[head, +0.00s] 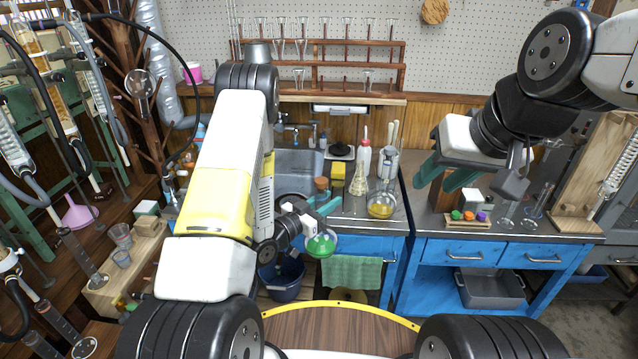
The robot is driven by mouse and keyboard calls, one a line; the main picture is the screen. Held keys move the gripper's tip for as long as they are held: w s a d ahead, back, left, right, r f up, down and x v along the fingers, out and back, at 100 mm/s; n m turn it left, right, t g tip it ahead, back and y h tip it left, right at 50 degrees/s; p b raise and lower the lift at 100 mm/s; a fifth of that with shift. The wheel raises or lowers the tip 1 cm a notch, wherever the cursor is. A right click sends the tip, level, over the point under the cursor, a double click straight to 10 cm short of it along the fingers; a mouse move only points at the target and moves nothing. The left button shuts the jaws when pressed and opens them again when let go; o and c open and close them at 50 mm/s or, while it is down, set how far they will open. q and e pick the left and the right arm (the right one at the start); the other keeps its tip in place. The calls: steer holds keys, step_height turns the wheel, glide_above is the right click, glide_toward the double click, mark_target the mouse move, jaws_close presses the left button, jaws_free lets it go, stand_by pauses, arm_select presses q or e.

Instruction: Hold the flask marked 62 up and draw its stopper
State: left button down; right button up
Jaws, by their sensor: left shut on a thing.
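A round flask with green liquid (320,245) hangs in front of the counter edge, above the green towel. Its brown stopper (321,184) sits at the top of its neck. My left gripper (318,208) is shut on the flask at the neck, below the stopper; its fingers hide part of the neck. I cannot read any number on the flask. My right gripper (438,188) is open and empty, above the right-hand counter, to the right of the flask and apart from it.
A flask with yellow liquid (381,209) stands on the counter near a wash bottle (364,158). A small rack with coloured stoppers (468,217) is on the right counter. A blue bucket (282,278) is below the sink. A green towel (352,272) hangs in front.

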arm_select(q)
steer(key=shift+s+d+m+g+h, duration=0.1)
steer(key=shift+d+m+g+h, duration=0.2)
steer(key=shift+d+h, duration=0.15)
arm_select(e)
steer(key=shift+o, duration=0.2)
